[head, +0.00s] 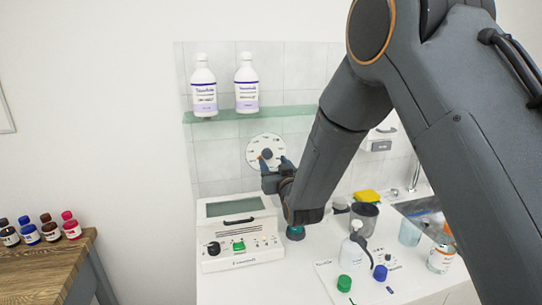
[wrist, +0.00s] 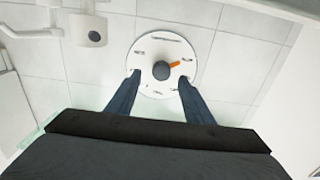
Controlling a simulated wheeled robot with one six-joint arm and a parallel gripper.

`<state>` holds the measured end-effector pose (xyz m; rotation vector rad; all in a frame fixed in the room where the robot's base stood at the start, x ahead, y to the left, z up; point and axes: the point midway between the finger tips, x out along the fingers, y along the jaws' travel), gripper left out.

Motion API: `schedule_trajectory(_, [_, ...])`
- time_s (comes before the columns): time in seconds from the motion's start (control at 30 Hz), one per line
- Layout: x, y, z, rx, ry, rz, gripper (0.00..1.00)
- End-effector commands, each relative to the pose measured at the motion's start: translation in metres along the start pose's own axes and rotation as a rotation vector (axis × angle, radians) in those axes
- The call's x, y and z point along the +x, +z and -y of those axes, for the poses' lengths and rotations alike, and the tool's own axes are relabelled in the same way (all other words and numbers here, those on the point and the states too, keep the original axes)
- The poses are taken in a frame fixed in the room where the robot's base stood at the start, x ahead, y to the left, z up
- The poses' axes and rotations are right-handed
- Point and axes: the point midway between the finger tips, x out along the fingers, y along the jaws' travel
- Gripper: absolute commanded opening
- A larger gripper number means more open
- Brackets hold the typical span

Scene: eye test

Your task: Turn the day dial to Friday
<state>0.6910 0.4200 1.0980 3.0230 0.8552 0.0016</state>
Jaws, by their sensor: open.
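The day dial is a white round plate (head: 252,146) on the tiled wall below the glass shelf, and it also shows in the wrist view (wrist: 142,48). Its dark grey knob (wrist: 161,70) has an orange pointer (wrist: 175,64), which points right and slightly up in the wrist view. In the head view the knob (head: 267,153) has its orange mark toward the lower left. The day marks are too small to read. My gripper (wrist: 160,80) is open, its fingers spread either side of the knob with gaps between. In the head view my gripper (head: 273,165) is just below the knob.
A glass shelf (head: 290,111) with two white bottles (head: 203,88) is above the dial. A white machine (head: 238,232) stands on the counter below. A wall dispenser (head: 380,138) is to the right. Cups, bottles and a sink (head: 420,207) crowd the counter's right side.

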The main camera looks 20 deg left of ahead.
Motion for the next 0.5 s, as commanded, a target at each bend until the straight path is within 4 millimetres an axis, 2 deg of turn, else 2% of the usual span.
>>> schedule_trajectory(0.2, [0.032,-0.001,0.003,0.000,-0.003,0.000,0.47])
schedule_trajectory(0.5, [0.046,0.000,0.000,0.000,0.000,0.001,0.47])
